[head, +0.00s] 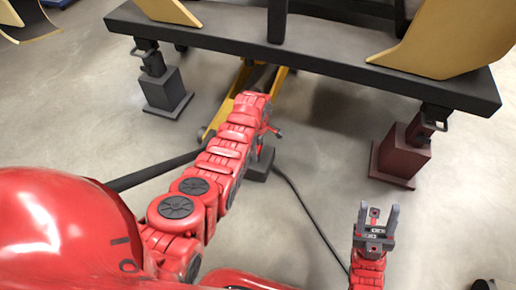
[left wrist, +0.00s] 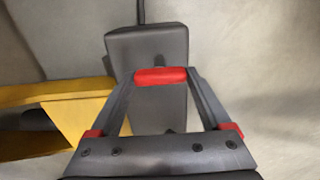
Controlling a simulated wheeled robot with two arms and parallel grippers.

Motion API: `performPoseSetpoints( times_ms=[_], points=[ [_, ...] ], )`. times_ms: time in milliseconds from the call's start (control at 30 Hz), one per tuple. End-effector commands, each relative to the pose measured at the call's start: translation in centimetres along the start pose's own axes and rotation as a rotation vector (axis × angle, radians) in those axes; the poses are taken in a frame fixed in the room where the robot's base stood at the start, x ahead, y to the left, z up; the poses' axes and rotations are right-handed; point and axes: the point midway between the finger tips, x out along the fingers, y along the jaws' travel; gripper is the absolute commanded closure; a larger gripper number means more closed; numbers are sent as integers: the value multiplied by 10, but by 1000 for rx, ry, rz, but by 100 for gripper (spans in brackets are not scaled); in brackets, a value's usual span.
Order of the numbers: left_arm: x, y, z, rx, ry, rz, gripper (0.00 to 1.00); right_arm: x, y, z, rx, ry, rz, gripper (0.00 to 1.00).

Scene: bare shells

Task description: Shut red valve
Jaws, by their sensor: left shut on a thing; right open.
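The red valve (left wrist: 160,76) shows in the left wrist view as a short red bar on top of a dark grey block. My left gripper (left wrist: 161,80) is shut on it, with one grey finger at each end of the bar. In the head view my left arm reaches to the grey block (head: 260,166), and the arm largely hides the gripper and valve there. My right gripper (head: 378,215) is open and empty, pointing up at the lower right of the head view, well apart from the valve.
A yellow frame (left wrist: 75,115) lies left of the block in the left wrist view. A black hose (head: 305,212) runs from the block across the floor. A dark beam (head: 330,65) on a grey stand (head: 165,92) and a dark red stand (head: 402,155) spans the back.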

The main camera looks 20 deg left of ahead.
Motion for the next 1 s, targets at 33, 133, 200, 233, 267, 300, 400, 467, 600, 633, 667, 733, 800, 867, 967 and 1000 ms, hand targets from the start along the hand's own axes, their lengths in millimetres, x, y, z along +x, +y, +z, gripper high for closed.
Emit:
performPoseSetpoints(
  times_ms=[33, 133, 200, 233, 267, 300, 400, 467, 600, 633, 667, 733, 800, 867, 967, 1000],
  points=[
    [0, 0, 0, 0, 0, 1, 74, 0, 0, 0, 0, 0, 0, 50],
    [0, 0, 0, 2, 0, 1, 74, 0, 0, 0, 0, 0, 0, 50],
    [0, 0, 0, 7, 0, 1, 74, 0, 0, 0, 0, 0, 1, 50],
    [0, 0, 0, 11, 0, 1, 74, 1, 0, 0, 0, 0, 1, 50],
    [0, 0, 0, 16, 0, 0, 74, 1, 1, 0, -1, 0, 2, 50],
    [0, 0, 0, 25, 0, 0, 74, 1, 1, 0, -1, 0, 3, 50],
    [0, 0, 0, 62, 0, -1, 74, 3, 2, -1, -2, 0, 6, 50],
    [0, -1, 0, 92, -1, -1, 74, 4, 3, -1, -3, 0, 10, 50],
    [-1, 0, 0, 190, -1, -1, 74, 8, 6, -2, -6, 1, 18, 50],
    [-1, -1, 0, 214, -1, -2, 74, 8, 6, -3, -7, 2, 20, 50],
    [-1, -1, 0, 241, -1, -3, 74, 9, 7, -3, -8, 2, 22, 50],
    [-1, -1, 0, 305, -1, -3, 74, 10, 8, -3, -9, 2, 26, 50],
    [-1, 0, 0, 371, 0, 0, 74, 10, 8, -4, -10, 3, 29, 50],
    [-1, 1, 0, 429, 0, 2, 74, 11, 9, -4, -11, 3, 32, 50],
    [0, 0, 0, 524, -1, -1, 74, 11, 10, -4, -12, 3, 34, 50],
    [0, -1, 0, 562, -2, -3, 74, 11, 10, -4, -12, 3, 35, 50]
  ],
)
